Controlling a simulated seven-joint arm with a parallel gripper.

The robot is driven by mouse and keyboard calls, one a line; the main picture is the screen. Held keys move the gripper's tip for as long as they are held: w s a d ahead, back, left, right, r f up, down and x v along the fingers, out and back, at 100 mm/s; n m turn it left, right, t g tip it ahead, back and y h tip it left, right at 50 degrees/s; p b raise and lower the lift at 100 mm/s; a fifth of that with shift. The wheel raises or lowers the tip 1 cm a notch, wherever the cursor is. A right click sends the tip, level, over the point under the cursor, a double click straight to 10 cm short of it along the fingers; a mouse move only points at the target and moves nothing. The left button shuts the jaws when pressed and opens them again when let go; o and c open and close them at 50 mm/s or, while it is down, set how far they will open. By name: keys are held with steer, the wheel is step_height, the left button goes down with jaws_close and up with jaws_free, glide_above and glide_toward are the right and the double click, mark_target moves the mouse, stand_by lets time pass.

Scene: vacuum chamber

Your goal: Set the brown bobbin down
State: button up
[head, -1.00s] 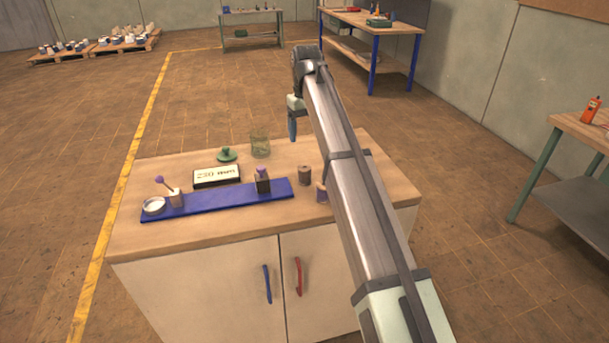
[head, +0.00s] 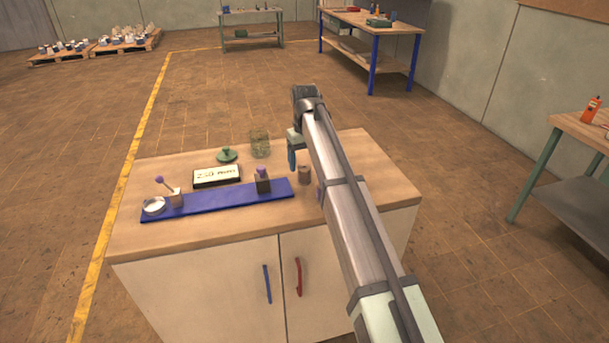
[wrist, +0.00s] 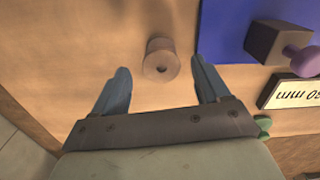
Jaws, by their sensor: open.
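The brown bobbin (head: 305,175) stands upright on the cabinet top, to the right of the blue strip. In the wrist view the bobbin (wrist: 160,62) shows from above with its centre hole, lying between the lines of the two blue fingers. My gripper (head: 292,167) is open and hangs close by, just left of and behind the bobbin in the head view. In the wrist view there is a clear gap between each finger and the bobbin, and nothing is gripped. The height of the fingertips above the top is hard to tell.
The blue strip (head: 222,200) carries a white dish (head: 154,206), a purple-knobbed lever (head: 168,189) and a purple-knobbed block (head: 263,183). Behind are a labelled plate (head: 216,176), green lid (head: 227,155) and glass jar (head: 260,144). A purple piece is mostly hidden by my arm.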

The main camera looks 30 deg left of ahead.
mark_target(304, 166)
step_height(304, 166, down, 4)
steer(key=shift+a+r, duration=0.1)
steer(key=shift+r, duration=0.1)
steer(key=c, duration=1.2)
